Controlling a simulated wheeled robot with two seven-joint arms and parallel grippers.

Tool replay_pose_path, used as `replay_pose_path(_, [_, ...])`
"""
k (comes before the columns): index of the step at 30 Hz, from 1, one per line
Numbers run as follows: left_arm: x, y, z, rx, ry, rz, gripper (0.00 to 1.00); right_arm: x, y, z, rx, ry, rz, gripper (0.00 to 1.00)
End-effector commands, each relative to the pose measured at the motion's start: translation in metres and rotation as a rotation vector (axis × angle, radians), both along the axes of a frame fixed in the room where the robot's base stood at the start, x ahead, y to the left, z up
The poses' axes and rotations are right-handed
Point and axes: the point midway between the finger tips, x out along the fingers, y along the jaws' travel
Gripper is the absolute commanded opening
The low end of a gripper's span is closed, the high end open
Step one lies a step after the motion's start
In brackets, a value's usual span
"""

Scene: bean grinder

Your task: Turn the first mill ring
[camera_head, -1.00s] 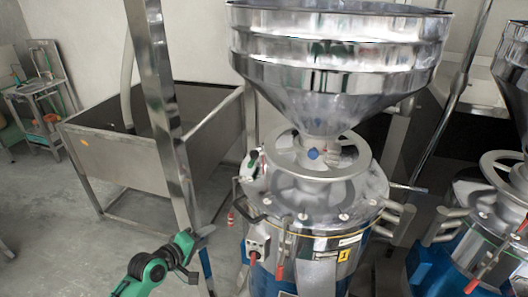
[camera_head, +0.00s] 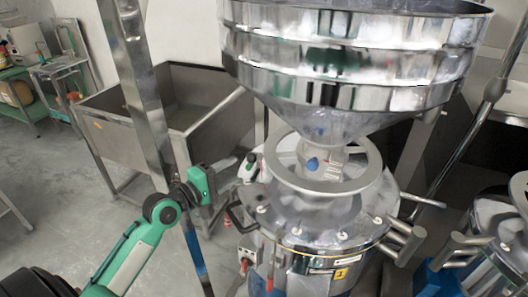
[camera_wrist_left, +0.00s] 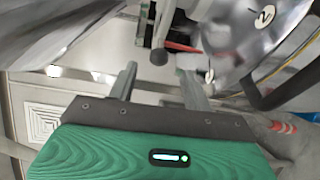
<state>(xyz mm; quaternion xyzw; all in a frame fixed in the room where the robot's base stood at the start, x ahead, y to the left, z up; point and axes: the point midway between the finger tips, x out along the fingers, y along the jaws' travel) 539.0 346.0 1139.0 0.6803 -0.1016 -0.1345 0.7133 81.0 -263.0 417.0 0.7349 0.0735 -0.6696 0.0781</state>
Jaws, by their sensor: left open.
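The first mill (camera_head: 318,232) is a shiny steel grinder with a large funnel hopper on top and a yellow "1" label (camera_head: 341,273). Its flat silver ring (camera_head: 375,172) encircles the neck below the hopper, above the round lid. My left gripper (camera_head: 228,182) is left of the ring, apart from it, near the lid's left edge. In the left wrist view the two grey fingers (camera_wrist_left: 157,70) are spread with nothing between them. A dark ball knob (camera_wrist_left: 159,57) and curved steel show beyond the fingertips. My right gripper is not in view.
A steel post (camera_head: 143,100) and a rectangular steel bin (camera_head: 190,105) stand left of the mill. Bent handles (camera_head: 403,240) stick out on the mill's right. A second mill (camera_head: 490,235) is at the right edge. Open floor (camera_head: 60,205) lies at left.

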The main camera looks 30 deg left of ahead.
Motion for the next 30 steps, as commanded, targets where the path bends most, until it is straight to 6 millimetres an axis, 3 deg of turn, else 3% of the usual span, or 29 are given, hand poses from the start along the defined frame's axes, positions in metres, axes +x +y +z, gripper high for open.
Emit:
replay_pose_path(6, [0.036,-0.013,0.003,-0.001,-0.001,-0.001,0.50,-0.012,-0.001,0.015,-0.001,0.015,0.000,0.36])
replay_pose_path(18, [0.099,-0.034,-0.002,0.001,0.001,0.000,0.50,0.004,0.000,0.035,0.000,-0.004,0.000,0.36])
replay_pose_path(30, [0.114,-0.040,-0.005,0.002,0.000,0.000,0.50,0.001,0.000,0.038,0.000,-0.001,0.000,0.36])
